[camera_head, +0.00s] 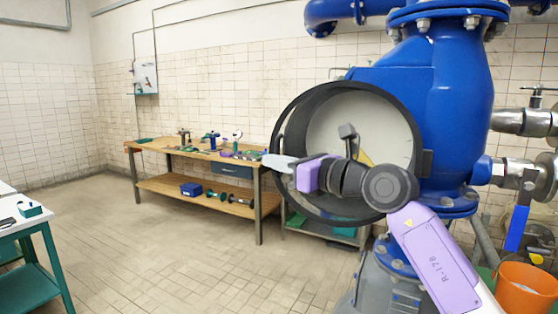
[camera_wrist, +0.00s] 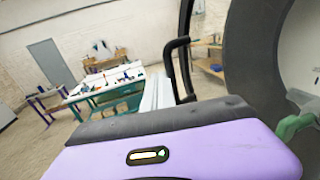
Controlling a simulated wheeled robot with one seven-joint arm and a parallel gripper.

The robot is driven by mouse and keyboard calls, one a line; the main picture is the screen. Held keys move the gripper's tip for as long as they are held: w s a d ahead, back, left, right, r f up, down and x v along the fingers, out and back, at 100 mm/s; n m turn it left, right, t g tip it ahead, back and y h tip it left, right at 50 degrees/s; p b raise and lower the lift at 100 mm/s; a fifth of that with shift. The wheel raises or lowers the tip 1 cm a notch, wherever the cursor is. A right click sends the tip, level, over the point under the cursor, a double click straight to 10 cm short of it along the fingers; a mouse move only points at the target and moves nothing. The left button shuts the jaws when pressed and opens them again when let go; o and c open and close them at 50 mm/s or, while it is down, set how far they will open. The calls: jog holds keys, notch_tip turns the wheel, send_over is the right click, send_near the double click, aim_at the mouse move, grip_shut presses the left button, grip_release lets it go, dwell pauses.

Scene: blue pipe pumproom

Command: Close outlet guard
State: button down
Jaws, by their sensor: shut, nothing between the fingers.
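The outlet guard (camera_head: 287,112) appears as a round dark ring at the blue pump's outlet. A second dark rim with a pale face (camera_head: 385,112) stands just behind it, so the guard looks partly swung away from it. My gripper (camera_head: 274,163) is shut and empty, in front of the guard's left edge. My wrist and arm hide the lower middle of the guard. In the wrist view, my pale fingers (camera_wrist: 158,95) are close together beside a black bar handle (camera_wrist: 180,68). The dark rim (camera_wrist: 242,50) is to the right. I cannot tell whether the fingers touch the handle.
The blue pump body (camera_head: 445,110) stands on the right, with valves beside it. A wooden workbench (camera_head: 255,166) with tools is behind. An orange bucket (camera_head: 525,290) is at lower right. A white-topped table (camera_head: 10,228) is at left. The floor between is clear.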

aim_at(281, 154)
jog(key=shift+w+d+m+t+h+p, duration=0.2)
jog(key=shift+w+m+t+h+p, duration=0.25)
jog(key=shift+w, duration=0.65)
jog(key=shift+w+d+m+t+h+p, duration=0.15)
jog(key=shift+w+m+t+h+p, duration=0.3)
jog(key=shift+w, duration=0.7)
jog(key=shift+w+d+m+t+h+p, duration=0.2)
jog(key=shift+w+m+t+h+p, duration=0.25)
jog(key=shift+w, duration=0.65)
jog(key=shift+s, duration=0.15)
